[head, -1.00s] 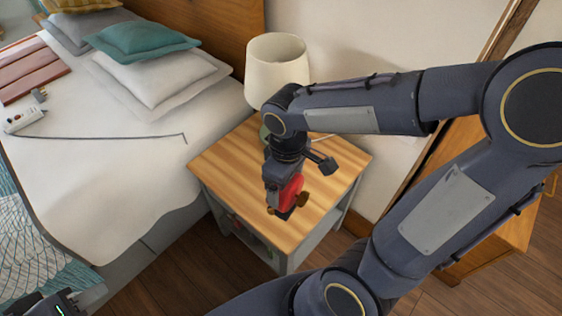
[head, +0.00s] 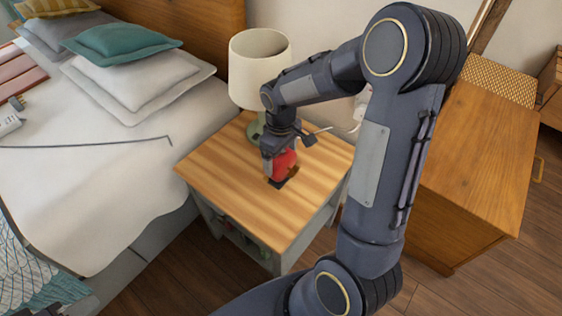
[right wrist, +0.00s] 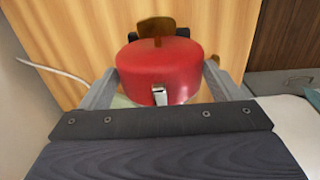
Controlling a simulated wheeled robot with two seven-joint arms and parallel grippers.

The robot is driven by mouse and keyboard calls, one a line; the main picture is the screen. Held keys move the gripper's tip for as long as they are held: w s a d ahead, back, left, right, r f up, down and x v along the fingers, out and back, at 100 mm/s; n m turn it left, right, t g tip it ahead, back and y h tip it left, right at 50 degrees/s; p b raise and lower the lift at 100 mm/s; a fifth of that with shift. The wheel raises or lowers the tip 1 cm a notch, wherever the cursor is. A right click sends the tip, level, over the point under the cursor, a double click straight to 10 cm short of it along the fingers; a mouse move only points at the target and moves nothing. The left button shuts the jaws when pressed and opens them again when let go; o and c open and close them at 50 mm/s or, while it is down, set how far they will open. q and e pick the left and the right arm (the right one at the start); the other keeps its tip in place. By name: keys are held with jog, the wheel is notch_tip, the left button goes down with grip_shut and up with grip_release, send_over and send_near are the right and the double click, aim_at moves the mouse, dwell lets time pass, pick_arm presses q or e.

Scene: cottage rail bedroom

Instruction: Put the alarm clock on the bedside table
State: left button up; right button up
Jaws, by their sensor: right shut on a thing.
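The red alarm clock (head: 285,165) is between the fingers of my right gripper (head: 274,177), over the wooden top of the bedside table (head: 225,163). In the right wrist view the red clock (right wrist: 165,72) sits between the two grey fingers (right wrist: 160,88), which touch its sides, with the table's wood grain (right wrist: 75,45) behind it. The gripper points down, and the clock is at or just above the tabletop; I cannot tell whether it touches. My left gripper (head: 55,308) shows only in part at the bottom left corner, and its fingers cannot be made out.
A lamp with a cream shade (head: 258,68) and green base stands at the table's back, close to my right wrist. The bed (head: 110,170) is on the left with pillows. A wooden cabinet (head: 470,160) stands on the right. The table's front and left are clear.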

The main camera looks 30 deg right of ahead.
jog(key=shift+w+d+f+b, duration=0.15)
jog(key=shift+w+f+b, duration=0.05)
jog(key=shift+f, duration=0.85)
jog(key=shift+w+d+f+b, duration=0.1)
jog(key=shift+w+f+b, duration=0.05)
jog(key=shift+f, duration=0.85)
jog(key=shift+f, duration=0.15)
jog(key=o, duration=1.9)
